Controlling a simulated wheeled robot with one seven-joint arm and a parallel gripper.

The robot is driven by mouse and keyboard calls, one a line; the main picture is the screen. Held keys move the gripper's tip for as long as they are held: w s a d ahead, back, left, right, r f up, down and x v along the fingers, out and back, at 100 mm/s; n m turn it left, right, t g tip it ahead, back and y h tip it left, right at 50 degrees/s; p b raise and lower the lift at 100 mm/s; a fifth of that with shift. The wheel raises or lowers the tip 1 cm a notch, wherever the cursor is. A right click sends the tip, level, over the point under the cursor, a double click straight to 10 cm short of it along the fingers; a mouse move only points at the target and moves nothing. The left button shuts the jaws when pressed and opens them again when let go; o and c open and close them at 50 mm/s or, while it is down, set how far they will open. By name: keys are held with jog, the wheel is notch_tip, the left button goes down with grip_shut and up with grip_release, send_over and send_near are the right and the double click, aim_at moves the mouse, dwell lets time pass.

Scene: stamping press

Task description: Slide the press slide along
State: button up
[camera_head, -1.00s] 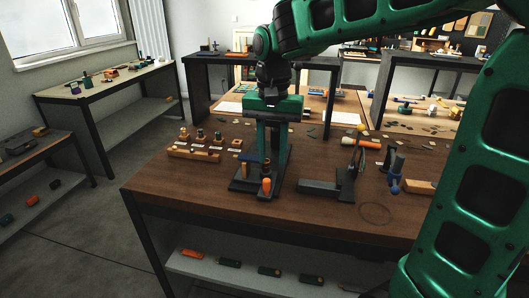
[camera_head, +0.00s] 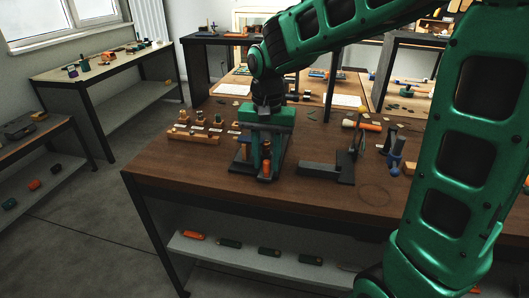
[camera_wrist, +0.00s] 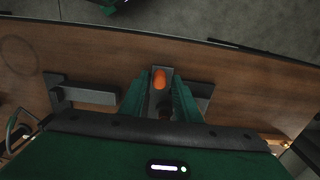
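The stamping press (camera_head: 266,178) stands on the near workbench, with a dark base and an orange knob (camera_head: 267,168) at its front. My gripper (camera_head: 262,150) points down over the press and hides much of its upper part. In the wrist view, its two green fingers (camera_wrist: 160,102) are apart, one on each side of the press's middle. The orange knob (camera_wrist: 159,79) shows between and just beyond them, with a dark round part (camera_wrist: 165,109) nearer the palm. I cannot tell whether the fingers touch the press. The press slide is not clearly distinguishable.
A wooden rack (camera_head: 193,137) with several stamps stands left of the press. A dark bracket-like fixture (camera_head: 330,170) stands close on the right, with tools beyond it. The bench top (camera_head: 190,175) is clear at the front left. Dark-framed benches stand behind.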

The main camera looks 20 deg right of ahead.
grip_shut()
jog(key=shift+w+d+r, duration=0.1)
jog(key=shift+w+d, duration=1.1)
jog(key=shift+w, duration=0.6)
jog(key=shift+w+d+f, duration=0.1)
jog(key=shift+w+d, duration=1.05)
jog(key=shift+w, duration=0.7)
jog(key=shift+w+d+r, duration=0.1)
jog(key=shift+w+d, duration=1.1)
jog(key=shift+w, duration=0.6)
jog(key=shift+o, duration=1.2)
grip_release()
jog(key=shift+s, duration=0.1)
